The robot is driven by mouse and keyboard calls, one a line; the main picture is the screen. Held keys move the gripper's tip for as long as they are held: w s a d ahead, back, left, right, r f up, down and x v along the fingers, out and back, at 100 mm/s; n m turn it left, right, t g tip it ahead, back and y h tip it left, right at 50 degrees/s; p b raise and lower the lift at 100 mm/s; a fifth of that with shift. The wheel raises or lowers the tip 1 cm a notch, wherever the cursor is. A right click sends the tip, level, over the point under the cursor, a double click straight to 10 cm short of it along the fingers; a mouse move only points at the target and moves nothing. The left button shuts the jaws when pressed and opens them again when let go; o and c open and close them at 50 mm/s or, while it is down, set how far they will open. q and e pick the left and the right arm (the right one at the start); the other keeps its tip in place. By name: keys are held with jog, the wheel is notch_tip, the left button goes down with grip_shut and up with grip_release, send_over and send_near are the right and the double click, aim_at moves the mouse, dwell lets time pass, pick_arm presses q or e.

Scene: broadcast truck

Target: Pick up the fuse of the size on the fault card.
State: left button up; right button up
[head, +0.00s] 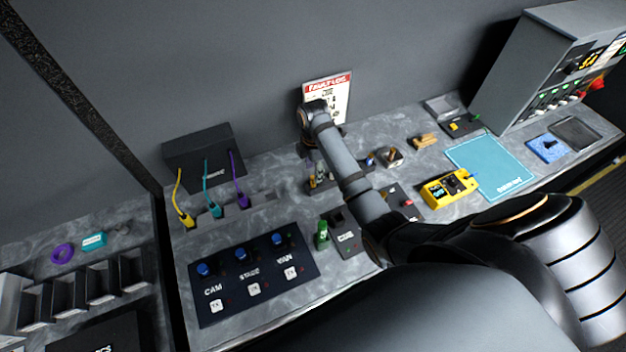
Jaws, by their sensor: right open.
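The fault card (341,93), white with a red heading, stands against the back wall; my right arm covers its lower left, and its small text is too small to read. My right gripper (314,178) points down just in front of the card, largely hidden by its own wrist and forearm. It is open, over a small dark holder (322,187) with a few small upright pieces that may be fuses. Their sizes cannot be read, and I cannot tell whether the fingers touch any. My left gripper is not in view.
A black panel with blue knobs (252,279) lies front left, below a black box (203,157) with coloured cables. A green bottle-like item (322,235) stands nearby. A yellow meter (449,188), a teal mat (490,166) and a grey equipment rack (520,65) are right.

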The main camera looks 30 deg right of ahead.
aim_at(313, 177)
jog(key=shift+w+f, duration=0.2)
jog(key=shift+f, duration=0.3)
jog(key=shift+w+f, duration=0.2)
jog(key=shift+f, duration=0.25)
jog(key=shift+w+d+f+p, duration=0.15)
jog(key=shift+f+p, duration=0.25)
jog(key=shift+f, duration=0.1)
jog(key=shift+w+d+f+p, duration=0.15)
jog(key=shift+f+p, duration=0.25)
jog(key=shift+f, duration=0.05)
notch_tip(313, 177, down, 3)
jog(key=shift+p, duration=0.3)
jog(key=shift+f, duration=0.1)
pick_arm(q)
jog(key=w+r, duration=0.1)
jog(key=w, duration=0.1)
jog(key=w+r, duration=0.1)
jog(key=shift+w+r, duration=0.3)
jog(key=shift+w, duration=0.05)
pick_arm(e)
grip_shut()
